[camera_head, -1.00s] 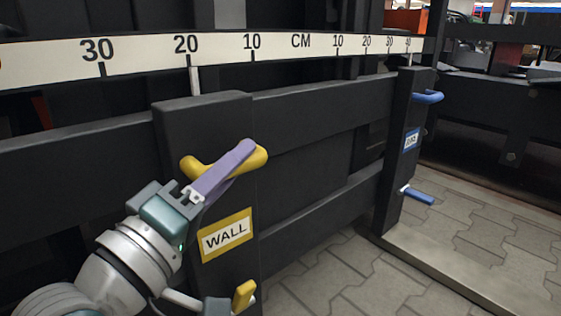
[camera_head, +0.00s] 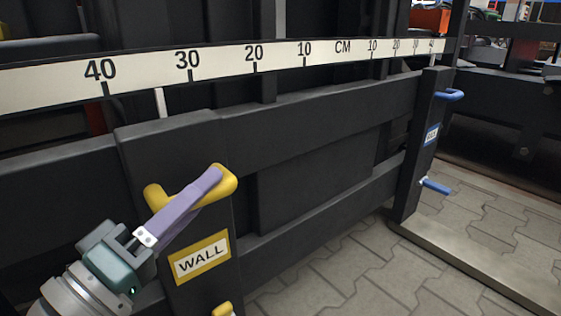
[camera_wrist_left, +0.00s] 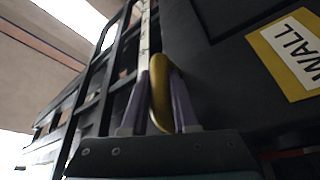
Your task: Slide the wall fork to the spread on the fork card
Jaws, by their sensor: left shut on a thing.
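The wall fork (camera_head: 185,150) is a dark upright block with a yellow-framed WALL label (camera_head: 200,257) and a yellow upper handle (camera_head: 223,184). My left gripper (camera_head: 207,184) is shut on that handle with its purple fingers. In the left wrist view the fingers stand either side of the yellow handle (camera_wrist_left: 160,95). The fork card is not in view, nor is my right gripper.
A second dark fork (camera_head: 420,150) with blue handles (camera_head: 450,95) and a blue label stands at the right, near the scale's right-hand 40. Dark horizontal rails (camera_head: 320,110) join the two. Paved floor (camera_head: 340,265) lies open in front.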

